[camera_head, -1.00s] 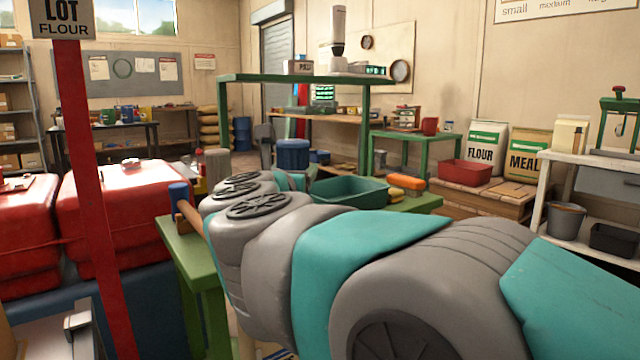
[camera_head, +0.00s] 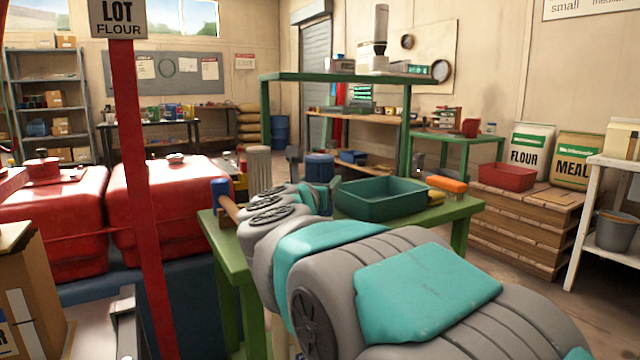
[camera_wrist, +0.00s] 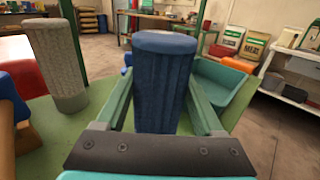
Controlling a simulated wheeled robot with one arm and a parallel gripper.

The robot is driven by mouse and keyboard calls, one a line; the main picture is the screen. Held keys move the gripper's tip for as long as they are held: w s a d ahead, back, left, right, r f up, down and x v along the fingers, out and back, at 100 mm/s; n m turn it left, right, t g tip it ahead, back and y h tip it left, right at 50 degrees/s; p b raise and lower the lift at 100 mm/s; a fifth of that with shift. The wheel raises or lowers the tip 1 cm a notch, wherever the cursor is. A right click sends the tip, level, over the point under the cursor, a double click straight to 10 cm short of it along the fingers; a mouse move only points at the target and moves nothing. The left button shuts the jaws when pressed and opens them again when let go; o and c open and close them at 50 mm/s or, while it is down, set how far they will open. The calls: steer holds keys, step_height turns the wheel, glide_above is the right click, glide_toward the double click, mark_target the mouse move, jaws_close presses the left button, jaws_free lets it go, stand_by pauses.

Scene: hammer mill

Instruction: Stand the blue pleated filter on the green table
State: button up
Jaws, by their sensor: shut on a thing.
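The blue pleated filter (camera_head: 319,168) is upright in my gripper (camera_head: 318,192), over the green table (camera_head: 228,243). In the wrist view the blue filter (camera_wrist: 165,85) stands between the two green fingers of my gripper (camera_wrist: 160,92), which is shut on it. The filter's lower end is hidden behind my gripper, so I cannot tell whether it touches the tabletop. The green table (camera_wrist: 88,128) also shows in the wrist view, with bare top to the left of the filter.
A beige pleated filter (camera_head: 259,170) stands left of the blue one. A blue-headed mallet (camera_head: 221,188) is at the table's left edge. A dark green bin (camera_head: 381,204) and an orange object (camera_head: 447,184) are to the right. A red post (camera_head: 140,190) stands left of the table.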

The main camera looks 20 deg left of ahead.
steer(key=shift+f, duration=0.15)
steer(key=o, duration=1.5)
steer(key=shift+r, duration=0.35)
steer(key=s, duration=0.8)
steer(key=s+d, duration=0.1)
steer(key=s, duration=0.3)
steer(key=shift+f, duration=0.15)
